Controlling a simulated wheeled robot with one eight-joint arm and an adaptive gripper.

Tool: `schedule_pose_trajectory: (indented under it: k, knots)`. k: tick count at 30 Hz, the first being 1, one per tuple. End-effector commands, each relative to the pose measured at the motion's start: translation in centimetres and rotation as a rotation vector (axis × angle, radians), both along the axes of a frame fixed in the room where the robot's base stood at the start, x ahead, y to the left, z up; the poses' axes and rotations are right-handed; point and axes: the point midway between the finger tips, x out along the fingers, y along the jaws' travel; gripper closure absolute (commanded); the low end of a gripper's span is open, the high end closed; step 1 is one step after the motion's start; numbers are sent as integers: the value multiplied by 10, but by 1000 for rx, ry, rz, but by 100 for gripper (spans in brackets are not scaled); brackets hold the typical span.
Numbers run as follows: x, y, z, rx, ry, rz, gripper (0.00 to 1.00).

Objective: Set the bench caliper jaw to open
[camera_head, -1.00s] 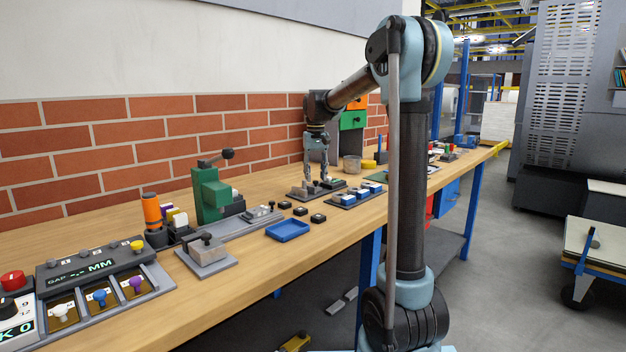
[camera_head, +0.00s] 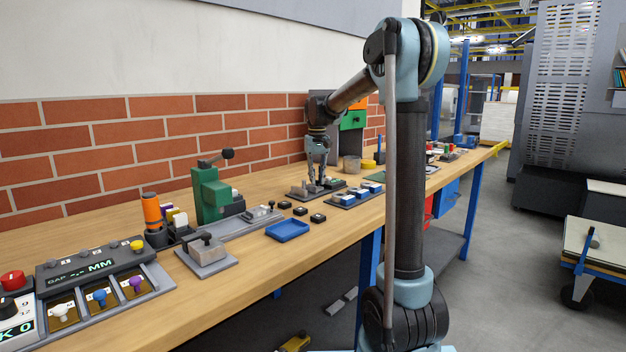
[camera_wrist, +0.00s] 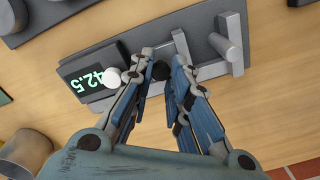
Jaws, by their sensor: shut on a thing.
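The bench caliper (camera_head: 301,192) is a dark grey plate on the bench below my gripper (camera_head: 317,183). In the wrist view the caliper (camera_wrist: 205,20) carries a lit display (camera_wrist: 90,77) reading 42.5, a white knob (camera_wrist: 112,78) and light grey jaw bars (camera_wrist: 183,48). A grey cylinder (camera_wrist: 228,42) lies by the jaws. My gripper (camera_wrist: 161,72) is shut on a small dark knob (camera_wrist: 161,70) between its fingertips. The fingers partly hide the caliper's near edge, and the exact jaw gap is hard to tell.
A blue-and-white block plate (camera_head: 352,197) sits right of the caliper, with small black blocks (camera_head: 318,218) in front. A blue tray (camera_head: 287,230), a green press (camera_head: 208,195) and a grey cup (camera_head: 352,164) stand nearby. The brick wall (camera_head: 240,130) is behind.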

Motion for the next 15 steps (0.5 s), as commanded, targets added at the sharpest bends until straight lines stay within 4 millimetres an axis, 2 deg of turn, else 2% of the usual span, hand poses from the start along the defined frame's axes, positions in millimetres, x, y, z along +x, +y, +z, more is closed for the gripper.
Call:
schedule_pose_trajectory:
  k: [6, 7, 9, 15]
  knots:
    - [4, -3, 1, -4, -8, -2, 100]
    - [4, -3, 1, -5, -8, -2, 79]
    - [4, -3, 1, -6, -7, -2, 63]
    - [3, -2, 1, -4, -6, -1, 62]
